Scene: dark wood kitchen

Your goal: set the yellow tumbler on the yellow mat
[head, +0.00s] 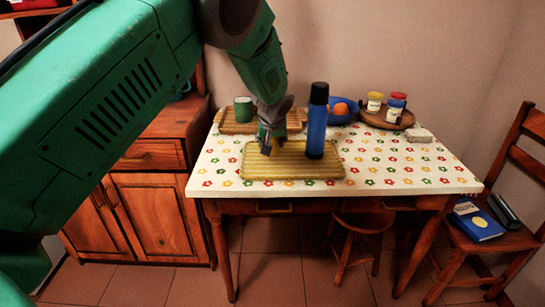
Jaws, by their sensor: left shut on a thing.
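The yellow mat (262,173) lies flat on the flowered table, near its front left part. My left gripper (269,140) reaches down from above over the mat's left part, its fingers shut on a yellow thing. Only a little yellow shows at the fingers, taken to be the yellow tumbler (275,146); the rest is hidden by the gripper or blends with the mat. I cannot tell whether the tumbler touches the mat. My right gripper is not in view.
A tall blue bottle (317,130) stands upright at the mat's right side, close to my gripper. Behind are a wooden tray (232,128), a green mug (243,110), a blue bowl (342,117) and a round tray (373,119) with jars. The table's front right is clear.

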